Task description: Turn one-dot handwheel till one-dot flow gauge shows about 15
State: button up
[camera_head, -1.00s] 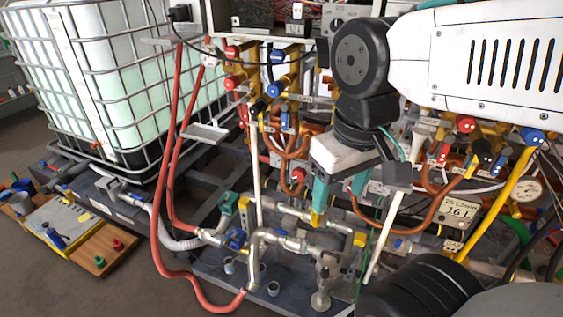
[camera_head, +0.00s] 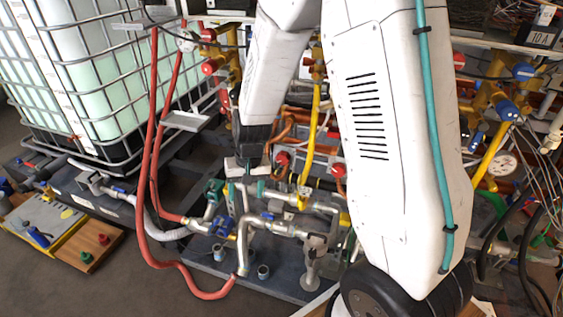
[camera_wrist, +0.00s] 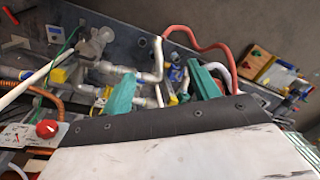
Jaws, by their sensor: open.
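My gripper (camera_head: 246,182) is open and empty, pointing down above the grey and silver pipework (camera_head: 280,228) in the head view. Its two teal fingertips show apart in the wrist view (camera_wrist: 163,92), with pipes between and beyond them. A red round knob (camera_wrist: 46,128) sits beside a small white dial plate (camera_wrist: 17,136) at the wrist view's left. Red knobs (camera_head: 283,158) also show behind my gripper in the head view. A round white gauge (camera_head: 502,164) is at the right. I cannot make out dot marks or a reading, so I cannot tell which wheel and gauge are one-dot.
A caged white tank (camera_head: 100,90) stands at the left. A red hose (camera_head: 150,230) loops in front of the pipework. A board with coloured knobs (camera_head: 65,230) lies at lower left. Yellow and copper pipes crowd the back; my arm hides much of the right.

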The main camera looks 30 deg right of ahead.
jog(key=w+d+f+m+t+h, duration=0.1)
jog(key=w+d+f+m+t, duration=0.1)
jog(key=w+f, duration=0.45)
jog(key=w+d+f+m+t+h, duration=0.1)
jog(key=w+d+f+t, duration=0.15)
jog(key=f, duration=0.75)
jog(key=m+t+h, duration=0.5)
jog(key=t+h, duration=0.1)
jog(key=h, duration=0.8)
send_near(282, 160)
jog(key=x, duration=0.9)
jog(key=shift+w+d, duration=0.2)
jog(key=shift+d, duration=0.05)
jog(key=shift+c, duration=0.3)
